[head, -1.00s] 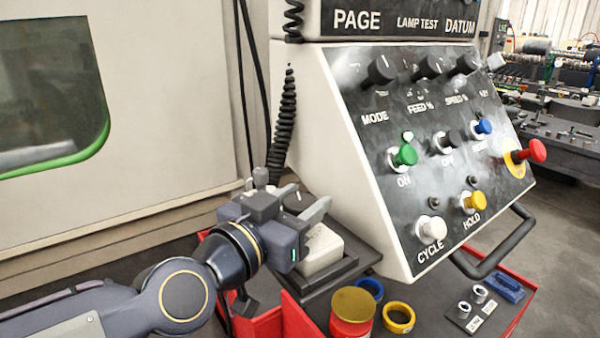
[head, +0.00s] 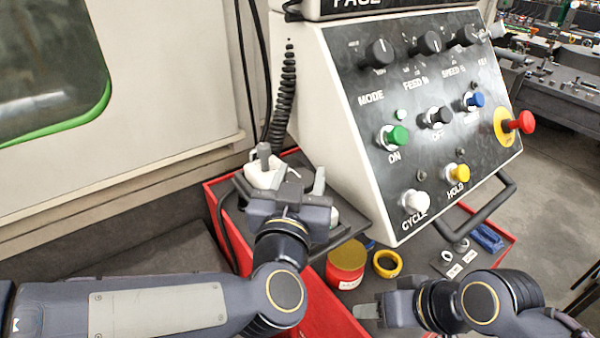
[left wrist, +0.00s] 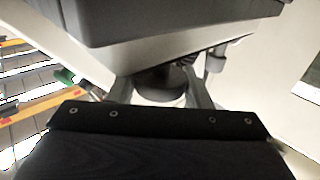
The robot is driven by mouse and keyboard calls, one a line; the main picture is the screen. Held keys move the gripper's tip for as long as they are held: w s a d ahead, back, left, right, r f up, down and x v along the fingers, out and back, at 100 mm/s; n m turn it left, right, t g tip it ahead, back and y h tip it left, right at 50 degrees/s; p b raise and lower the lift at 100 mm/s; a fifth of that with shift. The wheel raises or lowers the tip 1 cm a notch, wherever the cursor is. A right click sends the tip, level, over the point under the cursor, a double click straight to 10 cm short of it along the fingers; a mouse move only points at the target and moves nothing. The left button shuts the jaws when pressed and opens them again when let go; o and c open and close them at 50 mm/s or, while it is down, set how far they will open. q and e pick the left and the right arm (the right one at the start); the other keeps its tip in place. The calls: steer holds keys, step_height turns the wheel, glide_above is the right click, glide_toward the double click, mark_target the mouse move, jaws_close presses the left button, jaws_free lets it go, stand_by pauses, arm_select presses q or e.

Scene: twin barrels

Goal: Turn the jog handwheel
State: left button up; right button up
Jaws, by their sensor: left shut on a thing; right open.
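The white hand unit (head: 262,172) sits on a dark tray on the red cart, mostly behind my left gripper (head: 291,168). My left gripper's two grey fingers stand on either side of a dark round part, which I take for the jog handwheel (left wrist: 160,85); it sits between the fingertips in the left wrist view. In the head view the wheel is hidden by the gripper, so its angle cannot be told. My right gripper (head: 366,312) is at the bottom, in front of the cart, with nothing seen between its fingers.
The sloped control panel (head: 350,135) with knobs, buttons and a red stop button (head: 518,122) rises to the right. A red-and-gold pot (head: 346,266) and yellow ring (head: 387,264) stand on the cart (head: 225,222). A black handle (head: 480,215) juts from the panel.

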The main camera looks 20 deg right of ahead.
stand_by(0.4)
arm_select(q)
steer(key=o, duration=1)
steer(key=b+v, duration=0.1)
steer(key=v, duration=0.7)
steer(key=shift+d+b, duration=0.1)
steer(key=shift+b, duration=0.25)
steer(key=shift+w, duration=0.1)
